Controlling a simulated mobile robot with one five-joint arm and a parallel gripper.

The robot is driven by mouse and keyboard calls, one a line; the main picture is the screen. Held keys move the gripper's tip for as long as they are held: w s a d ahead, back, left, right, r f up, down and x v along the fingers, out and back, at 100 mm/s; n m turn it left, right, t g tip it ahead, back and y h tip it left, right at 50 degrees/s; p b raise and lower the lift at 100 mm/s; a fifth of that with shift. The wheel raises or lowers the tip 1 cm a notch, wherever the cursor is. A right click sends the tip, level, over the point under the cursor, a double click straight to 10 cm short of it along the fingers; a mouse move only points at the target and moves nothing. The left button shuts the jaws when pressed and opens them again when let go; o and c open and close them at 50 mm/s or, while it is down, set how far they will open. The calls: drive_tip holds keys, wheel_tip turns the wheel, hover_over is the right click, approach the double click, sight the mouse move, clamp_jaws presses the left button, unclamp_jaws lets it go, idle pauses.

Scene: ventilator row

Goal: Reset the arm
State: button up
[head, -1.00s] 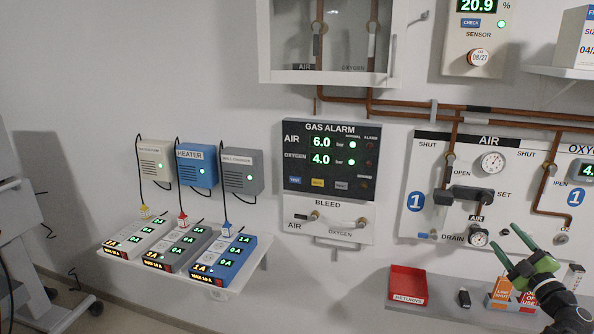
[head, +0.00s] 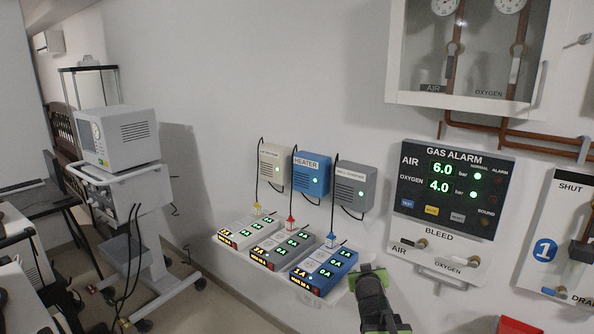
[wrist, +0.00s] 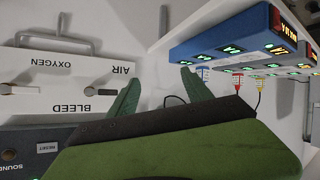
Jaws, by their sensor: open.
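My gripper (head: 367,272) shows at the lower middle of the head view, with green parts on a dark arm. It appears just right of the blue power unit (head: 323,270). In the wrist view my gripper (wrist: 158,92) has two green fingers spread apart with nothing between them. That view is upside down, with the bleed panel (wrist: 75,72) to the left of the fingers and the blue unit (wrist: 225,32) at the upper right. I cannot tell how far the fingers are from the wall or shelf.
The white shelf (head: 339,292) carries several power units with lit displays. Three wall boxes hang above it, including the blue heater box (head: 312,178). The gas alarm (head: 452,190) is to the right. A wheeled ventilator (head: 124,140) stands at left.

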drive_tip(key=s+a+f+g+y, duration=0.1)
drive_tip(key=s+a+f+g, duration=0.1)
drive_tip(key=s+f+g, duration=0.2)
drive_tip(key=s+a+f+g+y, duration=0.1)
drive_tip(key=s+f+g, duration=0.3)
drive_tip(key=s, duration=0.6)
drive_tip(key=s+a+f+g+y, duration=0.1)
drive_tip(key=s+a+f+g, duration=0.2)
drive_tip(key=s, duration=0.4)
drive_tip(key=shift+s+a+f+g, duration=0.3)
drive_tip(key=shift+f+g, duration=0.2)
drive_tip(key=shift+f, duration=0.2)
drive_tip(key=shift+w, duration=0.1)
